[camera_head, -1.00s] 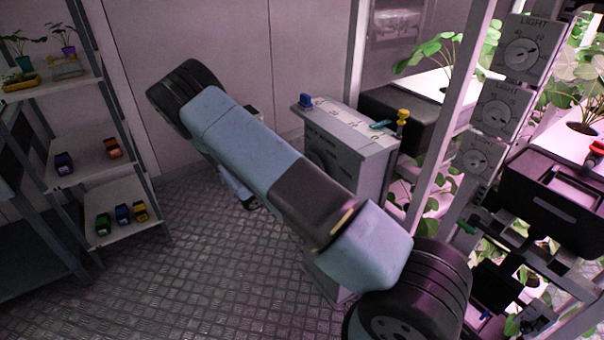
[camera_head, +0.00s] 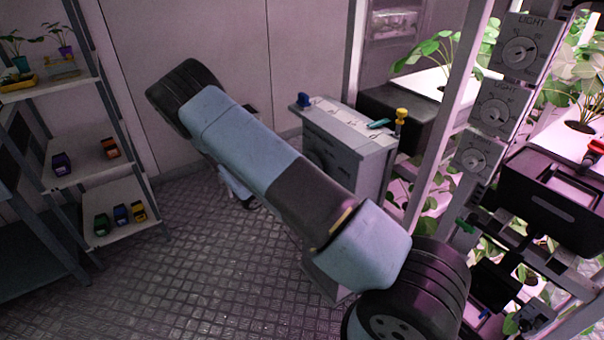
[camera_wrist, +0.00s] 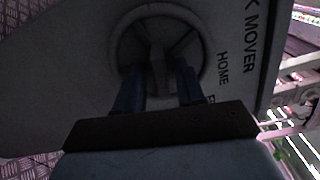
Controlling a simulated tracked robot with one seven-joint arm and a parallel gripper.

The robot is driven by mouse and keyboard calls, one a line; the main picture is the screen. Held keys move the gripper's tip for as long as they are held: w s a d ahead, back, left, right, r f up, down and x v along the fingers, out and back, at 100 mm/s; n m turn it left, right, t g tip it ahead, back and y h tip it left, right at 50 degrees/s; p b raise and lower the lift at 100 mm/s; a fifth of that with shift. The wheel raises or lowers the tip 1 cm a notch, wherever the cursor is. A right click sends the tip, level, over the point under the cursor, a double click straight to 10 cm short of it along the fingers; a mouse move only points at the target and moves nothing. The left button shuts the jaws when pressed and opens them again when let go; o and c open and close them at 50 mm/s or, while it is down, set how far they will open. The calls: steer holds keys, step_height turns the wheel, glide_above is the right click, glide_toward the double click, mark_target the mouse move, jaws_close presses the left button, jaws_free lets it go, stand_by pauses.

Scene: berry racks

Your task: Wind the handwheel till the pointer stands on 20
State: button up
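The handwheel (camera_wrist: 201,68) is a grey rim with a central spoke on the grey "...K MOVER" box (camera_wrist: 70,60), with "HOME" lettered beside it in the wrist view. My gripper (camera_wrist: 158,72) has two dark blue fingers reaching over the wheel, one on each side of the spoke. They stand apart, with gaps showing beside the spoke; contact is too dark to tell. In the head view the box (camera_head: 370,165) has a marked scale on top, with a blue piece (camera_head: 304,100) at its left end and a teal piece (camera_head: 379,123) further right. The numbers are too small to read.
A yellow-topped peg (camera_head: 401,114) stands by the box's right end. Plant racks with light dials (camera_head: 519,52) and a black bin (camera_head: 545,205) are at right. A shelf (camera_head: 130,212) with small coloured toys stands at left. Open metal floor (camera_head: 220,290) lies between.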

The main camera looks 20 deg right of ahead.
steer(key=v, duration=1.3)
steer(key=shift+a, duration=0.35)
steer(key=shift+s, duration=0.1)
steer(key=w+d+m, duration=0.2)
steer(key=d+m, duration=0.4)
steer(key=m, duration=1.2)
steer(key=w+d+m, duration=0.2)
steer(key=d+m, duration=0.4)
steer(key=m, duration=1.2)
steer(key=shift+w+d, duration=0.15)
steer(key=shift+d, duration=0.25)
jaws_close()
